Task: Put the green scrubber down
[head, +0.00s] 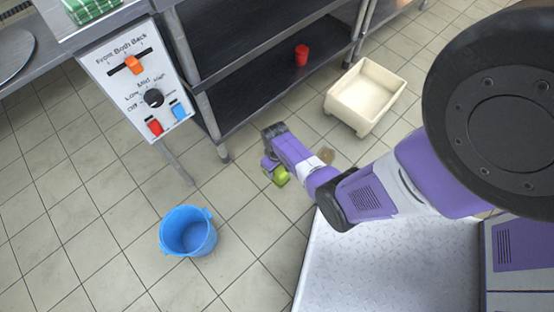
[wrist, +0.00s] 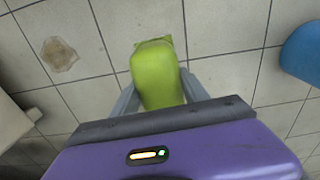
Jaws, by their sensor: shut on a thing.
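The green scrubber (wrist: 157,72) is between the two grey fingers of my gripper (wrist: 158,88) in the wrist view. The fingers are shut on its sides. In the head view the scrubber (head: 281,176) shows as a small yellow-green piece beside the end of my purple arm, with my gripper (head: 273,168) partly hiding it. It appears over the tiled floor (head: 240,205). I cannot tell how high it is above the tiles.
A blue bucket (head: 188,232) stands on the floor at the lower left. A cream tub (head: 365,96) is at the upper right by the dark shelves. A red cup (head: 301,54) is on a shelf. A brown stain (wrist: 59,54) marks the floor. Tiles around the bucket are clear.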

